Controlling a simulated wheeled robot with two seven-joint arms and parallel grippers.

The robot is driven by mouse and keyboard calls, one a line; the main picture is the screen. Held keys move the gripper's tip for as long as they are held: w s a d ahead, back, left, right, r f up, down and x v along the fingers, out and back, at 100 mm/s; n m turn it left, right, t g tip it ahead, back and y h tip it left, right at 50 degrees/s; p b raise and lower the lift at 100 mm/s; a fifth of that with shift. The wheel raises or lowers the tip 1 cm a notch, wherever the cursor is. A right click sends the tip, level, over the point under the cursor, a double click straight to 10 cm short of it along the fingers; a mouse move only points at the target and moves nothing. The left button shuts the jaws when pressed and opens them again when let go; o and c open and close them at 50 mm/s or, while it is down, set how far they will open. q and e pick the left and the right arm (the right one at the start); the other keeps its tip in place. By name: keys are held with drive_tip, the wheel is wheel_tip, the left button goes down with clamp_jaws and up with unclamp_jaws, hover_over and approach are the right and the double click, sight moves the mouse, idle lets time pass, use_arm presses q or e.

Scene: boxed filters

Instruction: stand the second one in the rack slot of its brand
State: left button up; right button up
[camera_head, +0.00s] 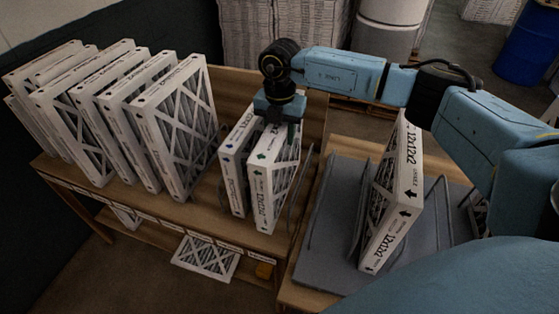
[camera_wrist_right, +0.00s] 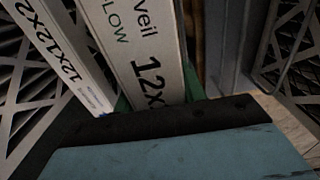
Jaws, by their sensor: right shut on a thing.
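My right gripper (camera_head: 281,112) is shut on the top edge of a white boxed filter with a green mark (camera_head: 263,190). This filter is upright near the right end of the wooden shelf; I cannot tell if its base touches the board. In the right wrist view it (camera_wrist_right: 140,45) reads "veil", "FLOW" and "12x". A filter with a blue mark (camera_head: 234,175) stands close on its left. The grey rack (camera_head: 327,205) with wire dividers is on the right. One white filter marked 12x12x2 (camera_head: 402,190) stands upright in it. My left gripper is not in view.
Several larger white filters (camera_head: 180,130) stand in a row on the shelf's left part. A wire divider (camera_head: 301,190) is just right of the held filter. My right arm spans above the rack.

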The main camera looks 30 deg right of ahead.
wheel_tip(320, 180, down, 6)
drive_tip(key=shift+r, duration=0.1)
drive_tip(key=o, duration=1.1)
drive_tip(key=shift+o, duration=0.2)
wheel_tip(320, 180, up, 12)
